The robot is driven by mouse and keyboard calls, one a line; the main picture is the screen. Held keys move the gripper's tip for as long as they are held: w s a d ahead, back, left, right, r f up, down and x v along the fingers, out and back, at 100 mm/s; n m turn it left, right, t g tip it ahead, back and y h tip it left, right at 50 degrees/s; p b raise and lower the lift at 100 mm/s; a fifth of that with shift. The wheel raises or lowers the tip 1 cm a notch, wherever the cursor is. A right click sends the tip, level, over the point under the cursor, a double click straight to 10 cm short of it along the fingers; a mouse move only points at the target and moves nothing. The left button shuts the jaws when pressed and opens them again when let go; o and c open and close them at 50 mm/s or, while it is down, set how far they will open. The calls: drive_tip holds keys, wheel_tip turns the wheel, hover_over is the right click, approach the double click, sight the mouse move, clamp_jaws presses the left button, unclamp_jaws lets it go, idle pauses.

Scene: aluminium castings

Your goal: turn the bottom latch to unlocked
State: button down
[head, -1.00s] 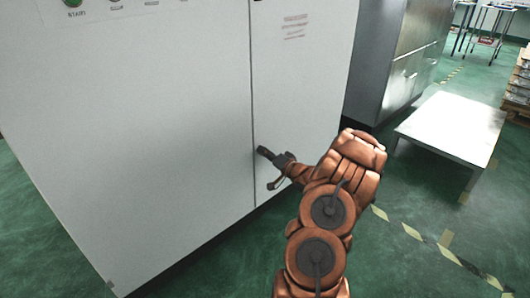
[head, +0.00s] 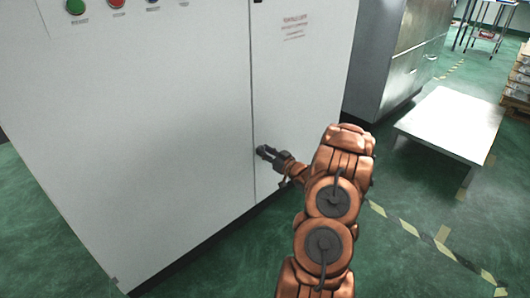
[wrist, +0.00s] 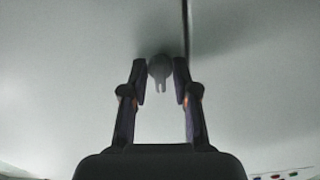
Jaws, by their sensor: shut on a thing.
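The bottom latch (wrist: 159,68) is a small grey rounded piece with a notched end, on the pale cabinet door beside the dark door seam. In the wrist view it sits between the two fingertips of my gripper (wrist: 160,75), with its notched end pointing down in the picture. My gripper is shut on it. In the head view my gripper (head: 268,154) reaches the cabinet (head: 150,150) from the right, just beside the seam. There the fingers mostly hide the latch, and its exact turn angle cannot be told.
A dark fitting (head: 257,2) shows on the seam at the top edge. Green and red buttons (head: 116,3) are at upper left. A low white table (head: 452,125) and a grey metal cabinet (head: 395,55) stand to the right. Green floor with striped tape is open at lower right.

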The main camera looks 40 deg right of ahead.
drive_tip(key=shift+n, duration=0.5)
drive_tip(key=c, duration=1.2)
unclamp_jaws()
drive_tip(key=shift+r, duration=0.1)
drive_tip(key=shift+s, duration=0.1)
drive_tip(key=s, duration=1.1)
drive_tip(key=shift+s+a, duration=0.1)
drive_tip(key=shift+s, duration=0.3)
